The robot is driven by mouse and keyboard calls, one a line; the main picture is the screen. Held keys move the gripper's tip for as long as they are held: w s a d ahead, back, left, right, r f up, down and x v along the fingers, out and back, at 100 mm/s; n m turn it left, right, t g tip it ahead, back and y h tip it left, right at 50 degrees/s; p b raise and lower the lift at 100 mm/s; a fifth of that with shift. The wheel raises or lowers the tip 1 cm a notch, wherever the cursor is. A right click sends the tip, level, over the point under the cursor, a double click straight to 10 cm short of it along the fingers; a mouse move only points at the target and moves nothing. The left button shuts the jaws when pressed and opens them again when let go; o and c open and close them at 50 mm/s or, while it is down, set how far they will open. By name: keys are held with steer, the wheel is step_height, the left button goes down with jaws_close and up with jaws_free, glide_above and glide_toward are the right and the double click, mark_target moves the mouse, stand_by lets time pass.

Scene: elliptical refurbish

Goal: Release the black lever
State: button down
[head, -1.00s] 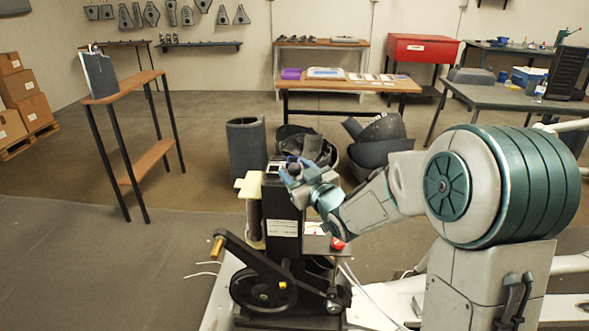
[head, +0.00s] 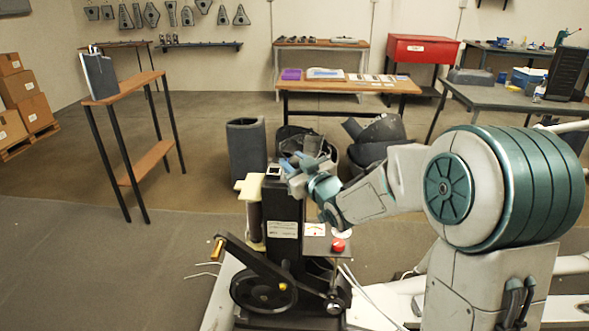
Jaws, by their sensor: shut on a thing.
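A black machine (head: 284,222) stands in front of me, with a white label on its front. My gripper (head: 291,164) is at the top of the machine, beside a small screen (head: 273,170). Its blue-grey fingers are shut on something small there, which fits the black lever. The lever is hidden by the fingers and wrist, so its exact shape and angle cannot be told.
A long black arm with a wooden handle (head: 217,247) sticks out at the machine's lower left. A red button (head: 338,245) and a dial (head: 315,230) sit below my wrist. Dark bins (head: 246,150) stand behind.

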steer(key=shift+r, duration=0.3)
steer(key=c, duration=1.1)
jaws_free()
steer(key=shift+o, duration=0.2)
steer(key=shift+s+f, duration=0.1)
steer(key=v, duration=1.3)
steer(key=shift+s, duration=0.3)
steer(key=shift+d, duration=0.2)
